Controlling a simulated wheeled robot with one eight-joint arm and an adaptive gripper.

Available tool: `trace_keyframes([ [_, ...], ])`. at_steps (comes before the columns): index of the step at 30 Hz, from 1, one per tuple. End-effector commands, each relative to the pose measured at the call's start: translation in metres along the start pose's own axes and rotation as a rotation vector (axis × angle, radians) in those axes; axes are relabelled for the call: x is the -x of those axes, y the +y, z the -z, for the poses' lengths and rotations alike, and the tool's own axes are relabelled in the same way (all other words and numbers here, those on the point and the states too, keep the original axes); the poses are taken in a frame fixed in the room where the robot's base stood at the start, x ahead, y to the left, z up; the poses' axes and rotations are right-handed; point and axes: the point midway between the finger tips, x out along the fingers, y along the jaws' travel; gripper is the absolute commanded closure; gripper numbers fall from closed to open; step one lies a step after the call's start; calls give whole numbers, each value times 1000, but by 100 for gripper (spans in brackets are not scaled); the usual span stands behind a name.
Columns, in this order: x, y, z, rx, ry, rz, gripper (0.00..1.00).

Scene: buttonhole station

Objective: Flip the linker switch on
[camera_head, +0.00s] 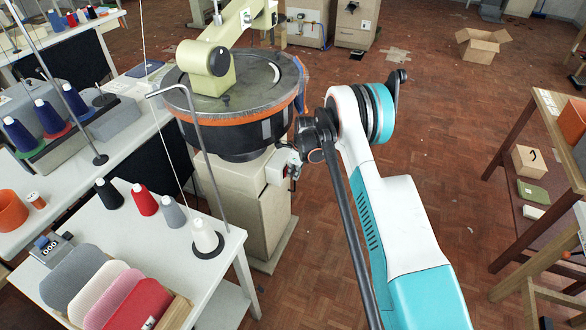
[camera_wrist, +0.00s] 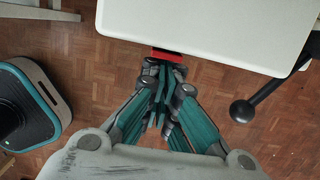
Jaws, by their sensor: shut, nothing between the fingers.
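The linker (camera_head: 240,100) is a round machine with a grey top, an orange band and a dark lower drum on a cream pedestal (camera_head: 250,205). A small pale box (camera_head: 276,170) with a red mark sits on the pedestal's right side, below the drum; it looks like the switch box. My gripper (camera_head: 294,170) is right beside this box, partly hidden by my arm. In the wrist view my gripper (camera_wrist: 160,98) is shut and empty. A red part (camera_wrist: 168,54) shows just beyond its fingertips, under a white edge. Contact and the switch's position cannot be told.
A white table (camera_head: 130,235) with several yarn cones stands left of the pedestal. A black ball-ended lever (camera_wrist: 243,110) is right of my gripper in the wrist view. A wooden rack (camera_head: 520,170) stands at right. Floor between is mostly clear.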

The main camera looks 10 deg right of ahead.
Motion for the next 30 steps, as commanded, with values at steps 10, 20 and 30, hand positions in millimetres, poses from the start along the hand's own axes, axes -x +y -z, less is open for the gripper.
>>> trace_keyframes([
  [10,2,0,0,0,-1,0,100],
  [20,15,0,-3,0,-1,0,100],
  [30,16,0,-3,1,-1,0,100],
])
